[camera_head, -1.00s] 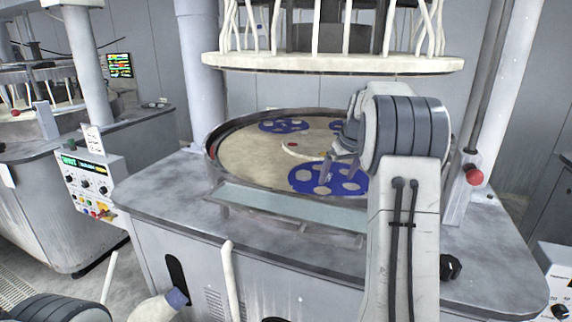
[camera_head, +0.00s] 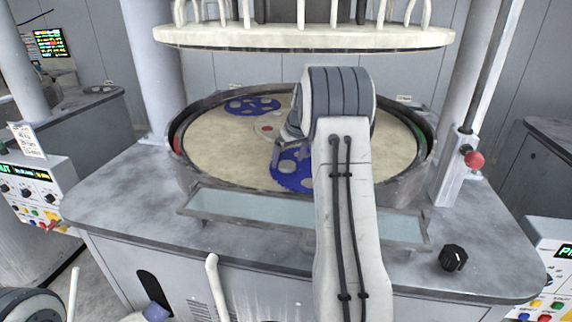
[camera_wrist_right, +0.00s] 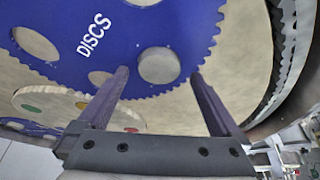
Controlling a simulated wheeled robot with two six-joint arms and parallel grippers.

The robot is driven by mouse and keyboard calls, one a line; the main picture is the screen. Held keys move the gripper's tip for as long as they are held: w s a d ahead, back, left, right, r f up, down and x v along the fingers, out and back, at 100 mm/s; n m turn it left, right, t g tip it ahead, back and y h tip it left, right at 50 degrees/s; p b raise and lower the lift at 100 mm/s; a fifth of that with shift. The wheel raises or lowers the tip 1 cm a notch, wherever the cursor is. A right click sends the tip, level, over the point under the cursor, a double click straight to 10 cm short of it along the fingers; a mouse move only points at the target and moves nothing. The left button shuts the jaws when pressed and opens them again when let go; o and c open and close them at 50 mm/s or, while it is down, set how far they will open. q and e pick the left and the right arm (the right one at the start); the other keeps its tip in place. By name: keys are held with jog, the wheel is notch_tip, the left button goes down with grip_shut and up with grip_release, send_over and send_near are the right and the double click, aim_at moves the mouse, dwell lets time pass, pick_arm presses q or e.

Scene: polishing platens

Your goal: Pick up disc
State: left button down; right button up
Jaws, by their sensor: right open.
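A blue toothed carrier (camera_head: 289,180) marked "DISCS" lies on the near part of the beige platen (camera_head: 225,150), partly hidden by my right arm. It fills the upper part of the right wrist view (camera_wrist_right: 125,45). A round grey disc (camera_wrist_right: 158,67) shows in one of its round openings. My right gripper (camera_wrist_right: 159,74) is open, its two fingers pointing at the carrier on either side of that disc. In the head view the right gripper (camera_head: 281,153) is over the carrier, mostly behind my wrist. Contact cannot be told. My left gripper is not in view.
A raised rim (camera_head: 178,168) surrounds the platen. A second blue carrier (camera_head: 252,106) lies at the back, and a pale round plate with coloured spots (camera_wrist_right: 75,108) lies at the centre. A wide upper plate (camera_head: 300,38) hangs above. A red knob (camera_head: 474,159) is at the right.

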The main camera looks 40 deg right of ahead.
jog(key=shift+x, duration=0.85)
jog(key=shift+s+f, duration=0.15)
jog(key=c, duration=1.5)
